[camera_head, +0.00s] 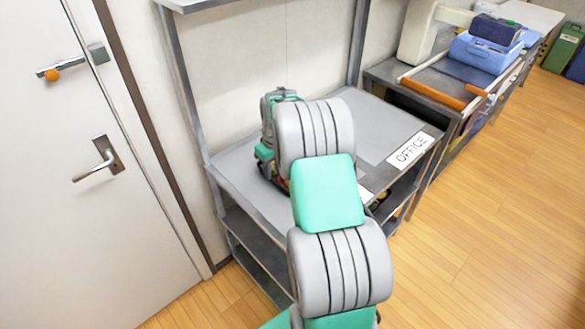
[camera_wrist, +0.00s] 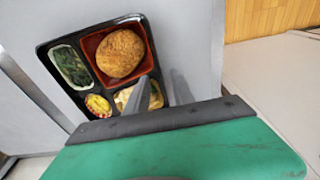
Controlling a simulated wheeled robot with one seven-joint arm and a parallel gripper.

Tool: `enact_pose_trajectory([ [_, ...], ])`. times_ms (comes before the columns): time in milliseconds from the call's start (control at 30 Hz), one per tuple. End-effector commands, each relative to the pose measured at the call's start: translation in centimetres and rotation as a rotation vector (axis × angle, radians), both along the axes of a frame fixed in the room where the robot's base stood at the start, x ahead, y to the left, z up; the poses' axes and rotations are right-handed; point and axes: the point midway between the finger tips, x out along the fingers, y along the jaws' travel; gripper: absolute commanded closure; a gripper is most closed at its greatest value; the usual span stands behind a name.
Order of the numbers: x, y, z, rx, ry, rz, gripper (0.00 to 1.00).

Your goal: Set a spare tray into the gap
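In the wrist view, a black bento tray (camera_wrist: 48,58) lies on a grey shelf top. It holds dark greens, a round brown patty in a red-brown section, a yellow item and a pale item partly hidden. My gripper (camera_wrist: 143,92) reaches over the tray's near right part. A grey finger shows over the pale item, with a darker grey shape beside it that may be a finger or shadow. I cannot tell whether it touches the tray or how wide it is open. In the head view my arm hides the gripper and most of the tray area. No gap between trays shows.
The grey shelf unit (camera_head: 240,180) has an "OFFICE" sign (camera_head: 410,150) at its right edge. Its visible top is mostly bare. A white door (camera_head: 100,200) stands at left. A counter with a blue box (camera_head: 485,52) stands at the back right. The wooden floor (camera_head: 490,220) is clear.

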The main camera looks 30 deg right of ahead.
Motion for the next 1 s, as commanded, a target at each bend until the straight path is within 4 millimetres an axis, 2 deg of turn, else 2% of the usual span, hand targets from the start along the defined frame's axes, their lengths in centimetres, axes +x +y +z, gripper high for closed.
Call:
enact_pose_trajectory([
  [100, 0.1, 0.2, -1.9, 0.002, 0.002, 0.0, 0.71],
  [167, 0.3, 0.2, -2.5, 0.0, 0.0, 0.0, 0.71],
  [400, 0.3, 0.2, -2.8, -0.001, -0.001, 0.0, 0.72],
  [733, 0.3, 0.2, -2.8, -0.001, -0.001, -0.001, 0.99],
  [1000, 0.3, 0.2, -2.8, -0.001, -0.001, -0.001, 1.0],
])
